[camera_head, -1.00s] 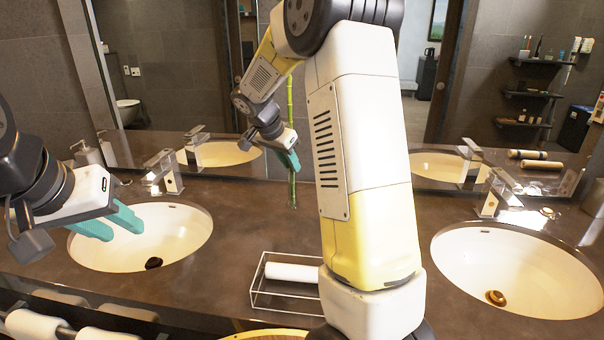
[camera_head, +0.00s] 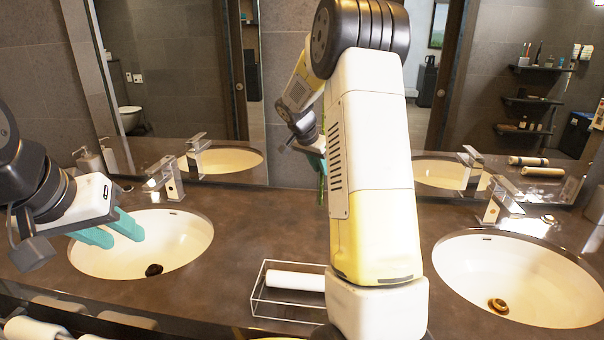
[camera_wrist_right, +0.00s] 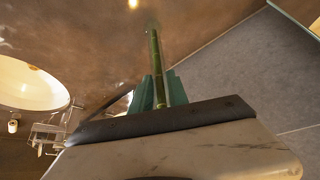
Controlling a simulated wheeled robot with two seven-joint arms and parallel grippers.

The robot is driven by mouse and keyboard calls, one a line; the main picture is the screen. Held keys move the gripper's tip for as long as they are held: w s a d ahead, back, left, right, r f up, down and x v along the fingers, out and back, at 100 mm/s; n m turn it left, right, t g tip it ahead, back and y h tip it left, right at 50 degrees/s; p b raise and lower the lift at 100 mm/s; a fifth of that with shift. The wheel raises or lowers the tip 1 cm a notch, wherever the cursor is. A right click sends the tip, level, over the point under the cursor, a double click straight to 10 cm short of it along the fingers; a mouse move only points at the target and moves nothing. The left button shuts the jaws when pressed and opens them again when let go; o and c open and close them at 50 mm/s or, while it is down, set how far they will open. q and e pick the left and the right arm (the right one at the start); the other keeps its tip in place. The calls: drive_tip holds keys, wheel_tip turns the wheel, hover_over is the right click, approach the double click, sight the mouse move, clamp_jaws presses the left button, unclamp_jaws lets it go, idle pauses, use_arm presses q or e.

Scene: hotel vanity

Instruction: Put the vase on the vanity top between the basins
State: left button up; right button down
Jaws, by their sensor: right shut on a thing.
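The vase (camera_wrist_right: 155,62) looks like a slender green bamboo-like stalk. In the right wrist view it stands between the teal fingers of my right gripper (camera_wrist_right: 158,92), which is shut on it. In the head view my right gripper (camera_head: 317,163) is near the mirror, between the basins, partly hidden by my own arm. Only a short green piece of the vase (camera_head: 323,188) shows below it; I cannot tell whether its foot touches the vanity top (camera_head: 240,225). My left gripper (camera_head: 118,230) is open and empty over the left basin (camera_head: 180,240). The right basin (camera_head: 540,270) is at the right.
A clear tray (camera_head: 262,300) with a white roll (camera_head: 296,281) sits at the front between the basins. A left faucet (camera_head: 165,180) and a right faucet (camera_head: 503,195) stand behind the basins. The mirror (camera_head: 290,60) rises at the back.

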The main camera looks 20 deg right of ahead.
drive_tip(key=shift+f, duration=1.2)
drive_tip(key=c, duration=1.3)
unclamp_jaws()
drive_tip(key=shift+f, duration=0.15)
drive_tip(key=v, duration=1.2)
drive_tip(key=s+a+r+n+t+y, duration=0.1)
drive_tip(key=s+a+n, duration=0.3)
drive_tip(key=s, duration=0.6)
drive_tip(key=s+a+r+n+t+y, duration=0.1)
drive_tip(key=s+a+n+y, duration=0.2)
drive_tip(key=s, duration=0.7)
drive_tip(key=s+a+r+n+y, duration=0.1)
drive_tip(key=s+a+n+y, duration=0.2)
drive_tip(key=s, duration=0.7)
drive_tip(key=shift+s+a+n+t, duration=0.2)
drive_tip(key=shift+a+n+t, duration=0.2)
drive_tip(key=shift+a+n, duration=0.75)
drive_tip(key=shift+a+m, duration=0.2)
drive_tip(key=shift+m, duration=0.05)
